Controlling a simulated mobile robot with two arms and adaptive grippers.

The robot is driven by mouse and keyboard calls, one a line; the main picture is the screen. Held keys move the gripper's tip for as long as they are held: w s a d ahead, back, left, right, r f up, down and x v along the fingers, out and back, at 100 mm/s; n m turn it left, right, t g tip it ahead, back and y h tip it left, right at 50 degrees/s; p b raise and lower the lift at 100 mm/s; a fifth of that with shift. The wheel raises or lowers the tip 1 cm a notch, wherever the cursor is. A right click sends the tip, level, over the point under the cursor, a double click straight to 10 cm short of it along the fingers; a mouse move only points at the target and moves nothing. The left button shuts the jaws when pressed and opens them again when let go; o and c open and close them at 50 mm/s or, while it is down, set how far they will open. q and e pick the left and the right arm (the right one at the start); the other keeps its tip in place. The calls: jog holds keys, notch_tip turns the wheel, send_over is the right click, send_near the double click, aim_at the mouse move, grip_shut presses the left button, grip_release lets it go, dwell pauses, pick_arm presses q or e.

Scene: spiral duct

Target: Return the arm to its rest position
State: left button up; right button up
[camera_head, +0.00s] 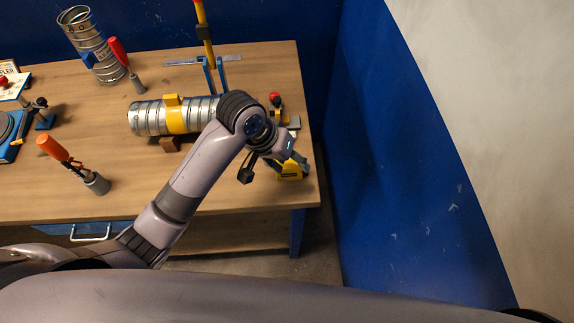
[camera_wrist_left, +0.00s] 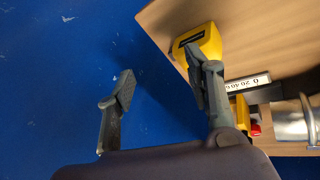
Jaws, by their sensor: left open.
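My left arm comes in from the lower left and reaches over the front right of the wooden workbench (camera_head: 240,205). My left gripper (camera_head: 288,158) is at the bench's right end, right of the lying duct. In the left wrist view the two fingers of my left gripper (camera_wrist_left: 165,88) are apart, with nothing between them. The yellow tool (camera_head: 290,170) is close to the fingers in the head view and shows beside the right finger in the wrist view (camera_wrist_left: 205,42). Contact cannot be told. My right gripper is not in view.
A spiral duct (camera_head: 148,118) with a yellow band lies on a wooden block. Another duct (camera_head: 92,45) stands tilted at the back left. Red-handled (camera_head: 118,50) and orange-handled (camera_head: 52,148) tools stand on the bench. A blue wall (camera_head: 390,160) rises at right.

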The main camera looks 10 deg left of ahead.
pick_arm(q)
jog(key=shift+s+a+f, duration=0.2)
jog(key=shift+s+f, duration=0.05)
dwell(0.5)
